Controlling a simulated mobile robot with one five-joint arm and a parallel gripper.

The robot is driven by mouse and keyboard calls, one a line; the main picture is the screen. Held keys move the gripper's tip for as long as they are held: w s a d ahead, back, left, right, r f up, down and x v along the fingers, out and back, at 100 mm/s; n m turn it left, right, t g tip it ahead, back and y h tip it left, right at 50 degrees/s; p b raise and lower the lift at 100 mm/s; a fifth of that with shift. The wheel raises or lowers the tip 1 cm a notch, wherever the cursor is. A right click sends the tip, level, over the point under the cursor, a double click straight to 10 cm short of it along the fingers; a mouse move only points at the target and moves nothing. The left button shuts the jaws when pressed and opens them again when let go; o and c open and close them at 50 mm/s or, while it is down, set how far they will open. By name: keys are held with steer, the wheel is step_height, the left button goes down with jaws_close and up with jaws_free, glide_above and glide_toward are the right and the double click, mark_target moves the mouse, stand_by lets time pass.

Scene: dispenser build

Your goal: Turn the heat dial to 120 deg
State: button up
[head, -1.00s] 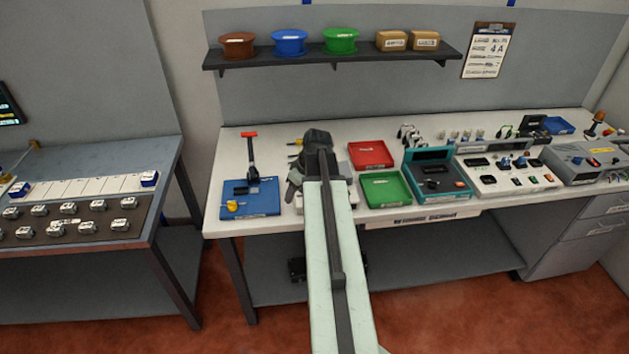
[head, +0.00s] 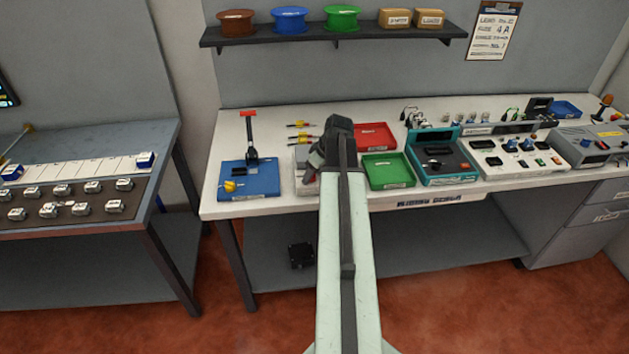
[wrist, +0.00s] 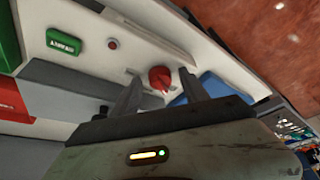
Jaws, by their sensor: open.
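A red dial (wrist: 160,78) sits on a pale panel (wrist: 185,50) in the wrist view. My gripper (wrist: 159,74) is open, with one dark finger on each side of the dial in the picture. I cannot tell whether the fingers touch it or how far they are from it. The dial's scale and angle are not readable. In the head view my gripper (head: 322,158) is over a pale unit (head: 303,156), largely hidden by my arm.
In the wrist view a green labelled part (wrist: 63,42) and a small red light (wrist: 112,44) share the panel. In the head view, a blue base with a lever (head: 250,182) stands left, and red (head: 374,135) and green (head: 389,172) trays stand right.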

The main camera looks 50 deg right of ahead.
jaws_close()
steer(key=shift+d, duration=0.15)
